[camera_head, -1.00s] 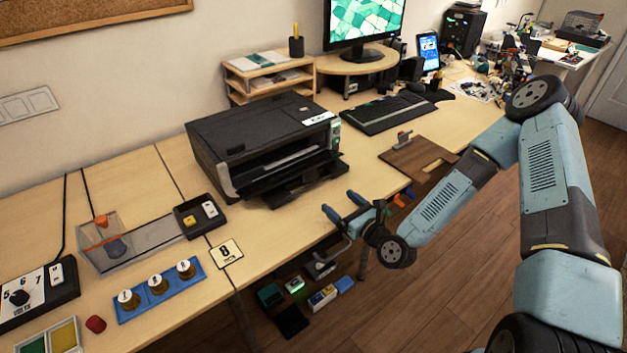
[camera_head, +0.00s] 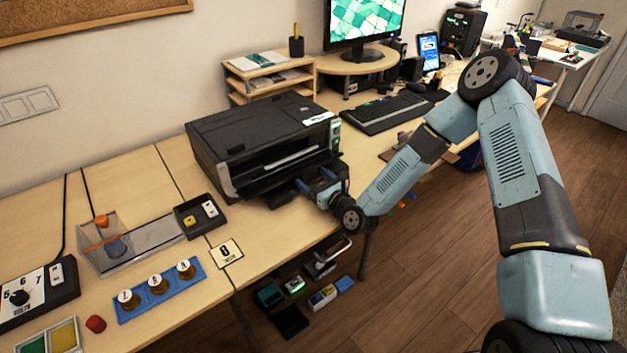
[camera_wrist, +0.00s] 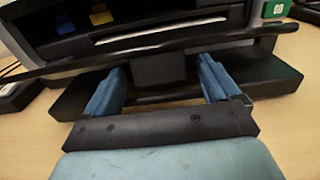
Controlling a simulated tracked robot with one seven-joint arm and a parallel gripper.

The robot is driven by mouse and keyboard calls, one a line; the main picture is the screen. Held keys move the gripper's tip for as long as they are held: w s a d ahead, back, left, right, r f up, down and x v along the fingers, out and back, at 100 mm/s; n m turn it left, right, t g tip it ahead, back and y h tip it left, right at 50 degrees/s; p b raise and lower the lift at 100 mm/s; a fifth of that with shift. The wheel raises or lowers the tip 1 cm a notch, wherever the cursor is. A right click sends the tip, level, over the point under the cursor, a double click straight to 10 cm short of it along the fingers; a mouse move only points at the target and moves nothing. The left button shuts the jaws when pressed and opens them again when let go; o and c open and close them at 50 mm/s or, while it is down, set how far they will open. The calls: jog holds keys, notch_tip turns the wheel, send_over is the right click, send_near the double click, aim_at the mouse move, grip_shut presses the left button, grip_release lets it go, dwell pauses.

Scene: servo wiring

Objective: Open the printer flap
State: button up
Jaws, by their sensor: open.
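The black printer (camera_head: 255,145) stands on the wooden desk, and its front opening faces my arm. It also fills the upper part of the wrist view (camera_wrist: 60,50). Its dark front flap or tray (camera_wrist: 268,72) sticks out at the front; in the head view (camera_head: 280,192) my gripper partly hides it. My gripper (camera_head: 312,184) is at the printer's front right. In the wrist view my gripper (camera_wrist: 160,85) has its two blue fingers apart, on either side of a dark block at the middle of the front edge. I cannot tell if the fingers touch it.
A small black tray (camera_head: 198,216) and a clear box (camera_head: 110,245) are left of the printer. The keyboard (camera_head: 387,112) and a wooden shelf (camera_head: 268,77) are behind it.

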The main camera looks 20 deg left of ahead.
jog(key=shift+c, duration=0.4)
jog(key=c, duration=1.4)
jog(key=shift+w, duration=0.1)
jog(key=shift+c, duration=0.2)
